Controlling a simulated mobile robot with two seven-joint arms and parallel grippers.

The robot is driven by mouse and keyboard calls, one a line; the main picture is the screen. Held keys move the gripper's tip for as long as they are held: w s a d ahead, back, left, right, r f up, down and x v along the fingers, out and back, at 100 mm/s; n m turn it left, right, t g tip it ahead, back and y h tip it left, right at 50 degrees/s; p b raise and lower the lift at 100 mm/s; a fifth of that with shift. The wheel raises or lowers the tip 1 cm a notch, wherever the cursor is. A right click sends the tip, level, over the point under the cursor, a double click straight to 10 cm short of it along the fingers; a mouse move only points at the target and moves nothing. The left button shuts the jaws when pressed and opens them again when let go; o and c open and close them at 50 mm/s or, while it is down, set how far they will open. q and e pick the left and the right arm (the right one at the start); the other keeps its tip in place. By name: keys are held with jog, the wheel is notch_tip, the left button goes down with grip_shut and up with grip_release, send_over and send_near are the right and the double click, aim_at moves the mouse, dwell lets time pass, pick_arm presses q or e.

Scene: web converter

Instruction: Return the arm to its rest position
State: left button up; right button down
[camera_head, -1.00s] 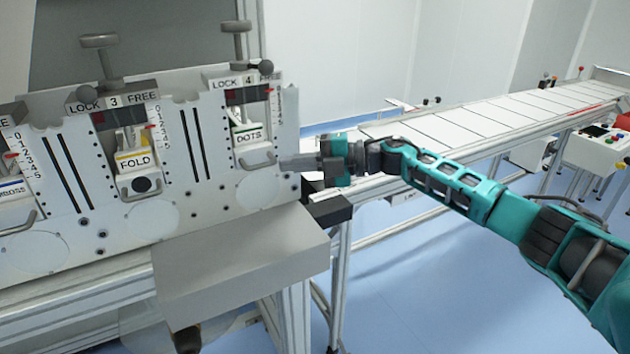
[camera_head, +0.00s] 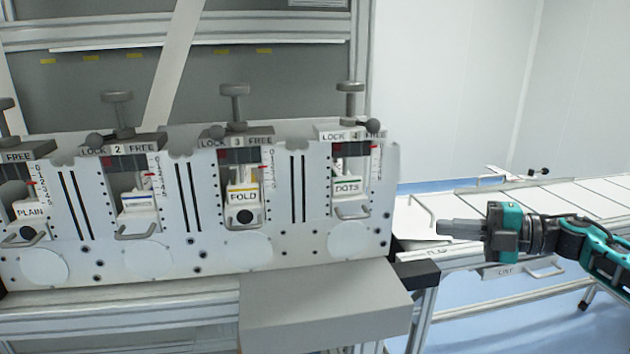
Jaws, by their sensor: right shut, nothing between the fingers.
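My right gripper (camera_head: 455,229) is shut and empty at the right of the head view, with its teal arm reaching in from the right edge. Its fingers point left. My left gripper is out of view. The DOTS unit (camera_head: 347,188) is the panel slot closest to the gripper. The FOLD unit (camera_head: 243,195) sits left of it.
A grey box-like ledge (camera_head: 325,300) juts out below the panel. More units, one marked PLAIN (camera_head: 30,210), stand at the left. Blue floor shows at the lower right.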

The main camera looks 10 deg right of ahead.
jog(key=s+a+f+m+t+h, duration=0.2)
jog(key=s+a+f+m+t, duration=0.15)
jog(key=a+f+m, duration=0.4)
jog(key=s+a+f+m+t+h, duration=0.2)
jog(key=a+f+m+t, duration=0.3)
jog(key=f, duration=0.4)
jog(key=s+a+f+m+g+h, duration=0.2)
jog(key=s+f+m+g+h, duration=0.4)
jog(key=s+f+m, duration=0.7)
jog(key=s+f+h, duration=0.2)
jog(key=s, duration=0.3)
jog(key=shift+f, duration=0.2)
